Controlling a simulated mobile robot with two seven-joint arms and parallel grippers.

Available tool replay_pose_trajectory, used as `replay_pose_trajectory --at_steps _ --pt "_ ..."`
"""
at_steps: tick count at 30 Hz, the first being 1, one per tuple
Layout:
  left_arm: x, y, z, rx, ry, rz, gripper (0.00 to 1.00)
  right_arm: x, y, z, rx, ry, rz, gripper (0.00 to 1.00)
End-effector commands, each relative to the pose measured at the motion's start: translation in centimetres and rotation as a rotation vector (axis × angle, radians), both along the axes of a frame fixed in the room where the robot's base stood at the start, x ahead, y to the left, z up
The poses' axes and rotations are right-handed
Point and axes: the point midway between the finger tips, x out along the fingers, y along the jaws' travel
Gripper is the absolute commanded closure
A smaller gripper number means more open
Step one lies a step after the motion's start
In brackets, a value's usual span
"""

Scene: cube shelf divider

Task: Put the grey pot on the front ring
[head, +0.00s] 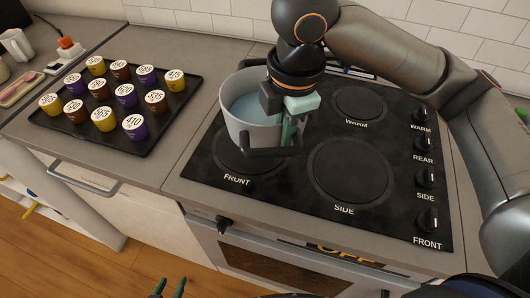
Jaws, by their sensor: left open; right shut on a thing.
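The grey pot (236,128), with pale blue contents and dark handles, is at the left of the black cooktop. It covers much of the front ring (222,158), the one labelled FRONT. I cannot tell whether the pot's base touches the ring. My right gripper (286,130) reaches down at the pot's right side and is shut on the pot near its rim and handle; the exact contact is partly hidden. My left gripper (168,288) shows only its fingertips at the bottom edge, apart and empty, away from the pot.
The side ring (352,171) and warm ring (359,103) are bare. Several knobs line the cooktop's right edge, including the front knob (428,220). A black tray (155,140) with several coloured, numbered cups lies on the left counter, with clear counter before the cooktop.

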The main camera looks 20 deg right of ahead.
Motion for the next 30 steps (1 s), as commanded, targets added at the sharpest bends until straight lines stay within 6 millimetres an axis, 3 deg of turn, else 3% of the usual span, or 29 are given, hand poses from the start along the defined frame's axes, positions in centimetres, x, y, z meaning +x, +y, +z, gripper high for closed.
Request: replay_pose_trajectory --at_steps 3,7,16,22,30 --pt "-0.1 0.0 -0.5 0.001 0.006 -0.001 0.5 1.3 0.9 -2.1 0.0 0.0 0.0 1.0" --pt "-0.2 -0.2 -0.7 -0.001 0.012 -0.004 0.5 2.3 1.5 -3.4 0.0 -0.001 0.0 1.0" --pt "-0.1 -0.4 -0.6 -0.004 0.009 -0.007 0.5 3.2 2.2 -4.8 0.0 -0.001 -0.001 1.0" --pt "0.1 -0.6 -0.8 -0.008 0.005 -0.011 0.5 3.4 2.3 -7.5 -0.001 -0.001 0.001 1.0" --pt "0.4 -0.9 -0.4 -0.012 -0.003 -0.015 0.5 3.4 2.3 -8.0 0.001 -0.004 0.001 1.0"
